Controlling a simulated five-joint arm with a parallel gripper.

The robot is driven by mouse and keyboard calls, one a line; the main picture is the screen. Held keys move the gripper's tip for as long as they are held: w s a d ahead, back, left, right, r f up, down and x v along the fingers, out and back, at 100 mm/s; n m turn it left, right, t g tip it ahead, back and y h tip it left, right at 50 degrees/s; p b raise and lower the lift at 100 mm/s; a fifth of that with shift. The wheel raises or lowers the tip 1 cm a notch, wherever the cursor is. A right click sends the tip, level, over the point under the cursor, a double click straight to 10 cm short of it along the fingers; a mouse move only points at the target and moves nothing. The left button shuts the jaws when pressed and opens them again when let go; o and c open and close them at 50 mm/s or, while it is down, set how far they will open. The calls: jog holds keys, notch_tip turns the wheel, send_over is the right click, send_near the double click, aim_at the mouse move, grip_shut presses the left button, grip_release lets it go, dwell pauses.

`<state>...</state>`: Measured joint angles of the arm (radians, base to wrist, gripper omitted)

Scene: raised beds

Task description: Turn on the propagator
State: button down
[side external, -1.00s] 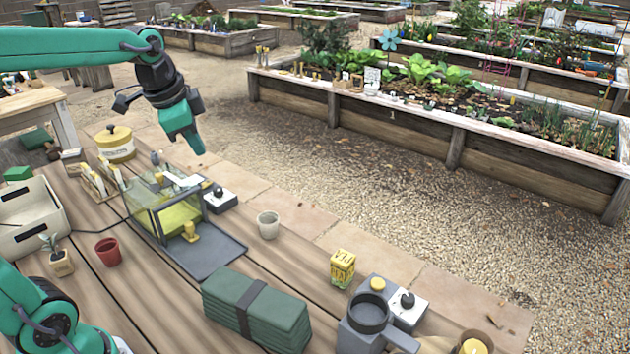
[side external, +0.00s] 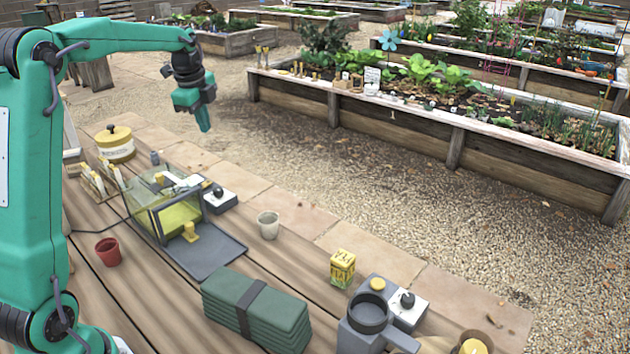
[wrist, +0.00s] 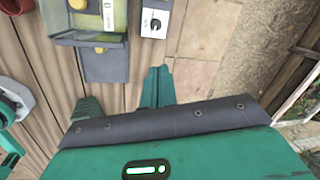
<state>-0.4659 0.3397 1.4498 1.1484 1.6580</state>
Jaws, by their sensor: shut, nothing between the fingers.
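The propagator (side external: 160,222) is a clear box with yellow inside and a dark flap laid out in front, on the wooden table. It also shows in the wrist view (wrist: 58,22), at the upper left. A white-and-grey control box (side external: 222,203) with a black dial sits against its right side; the wrist view shows its dial box (wrist: 157,17) at the top centre. My gripper (side external: 205,128) is shut and empty, raised above and beyond the control box in the side view. Its closed fingers (wrist: 157,75) point toward the control box in the wrist view, clear of it.
A pale cup (side external: 268,226), green folded bundle (side external: 265,312), yellow box (side external: 343,270) and grey jug (side external: 368,325) stand to the right. A second dialled box (side external: 408,308) is beside the jug. A yellow tin (side external: 115,148) and red pot (side external: 108,252) are left.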

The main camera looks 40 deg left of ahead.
aim_at(209, 181)
jog(key=w+a+f+m+g, duration=0.1)
jog(key=w+a+f+m, duration=0.1)
jog(key=a+f+m, duration=0.2)
jog(key=a+f, duration=0.3)
jog(key=a, duration=0.4)
jog(key=shift+w, duration=0.25)
jog(key=shift+f, duration=0.2)
jog(key=f, duration=0.4)
jog(key=w+f, duration=0.1)
jog(key=f, duration=0.4)
jog(key=w+f, duration=0.1)
jog(key=f, duration=0.3)
jog(key=shift+f, duration=0.35)
